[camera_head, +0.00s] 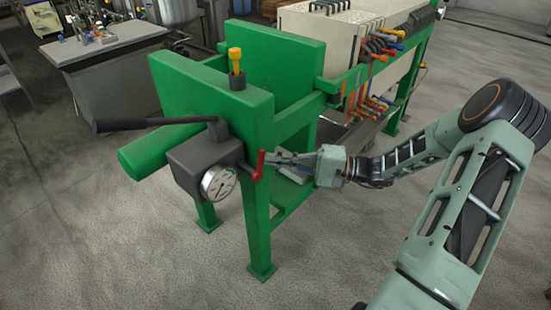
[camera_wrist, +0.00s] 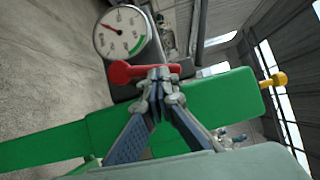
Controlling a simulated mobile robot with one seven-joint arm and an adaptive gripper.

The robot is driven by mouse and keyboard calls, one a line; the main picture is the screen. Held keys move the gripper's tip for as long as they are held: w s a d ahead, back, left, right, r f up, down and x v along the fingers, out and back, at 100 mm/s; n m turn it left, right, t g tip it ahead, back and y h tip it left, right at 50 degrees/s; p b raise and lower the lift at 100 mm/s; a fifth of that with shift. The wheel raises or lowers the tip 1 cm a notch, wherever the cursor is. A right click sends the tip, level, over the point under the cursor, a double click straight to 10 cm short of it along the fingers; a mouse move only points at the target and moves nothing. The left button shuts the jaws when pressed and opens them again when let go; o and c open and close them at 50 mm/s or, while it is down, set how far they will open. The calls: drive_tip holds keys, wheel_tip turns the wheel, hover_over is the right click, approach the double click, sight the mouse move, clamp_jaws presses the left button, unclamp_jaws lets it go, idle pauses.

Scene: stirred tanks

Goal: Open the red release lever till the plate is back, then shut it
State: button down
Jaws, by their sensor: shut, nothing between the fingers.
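The red release lever (camera_head: 258,166) sits on the side of a dark grey pump block (camera_head: 205,160) with a round gauge, at the end of a green press frame. In the wrist view the lever (camera_wrist: 122,71) runs across the picture, and my gripper's fingertips (camera_wrist: 158,74) overlap its right part. My gripper (camera_head: 275,158) is shut with nothing held, right at the lever; whether it touches cannot be told. The gauge (camera_wrist: 119,32) has its needle toward the upper left. The green moving plate (camera_head: 280,62) stands behind the green end plate (camera_head: 205,95), with a gap between.
A long black pump handle (camera_head: 150,123) sticks out left above a green cylinder (camera_head: 160,148). A yellow-topped fitting (camera_head: 235,60) stands on the end plate. Pale filter plates (camera_head: 340,35) and coloured valves are farther back. The floor at front left is clear.

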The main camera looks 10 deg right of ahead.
drive_tip(key=shift+s+a+r+n, duration=0.1)
drive_tip(key=shift+a+r+n, duration=0.15)
drive_tip(key=shift+n, duration=0.15)
idle(1.0)
drive_tip(key=shift+f, duration=0.1)
idle(0.5)
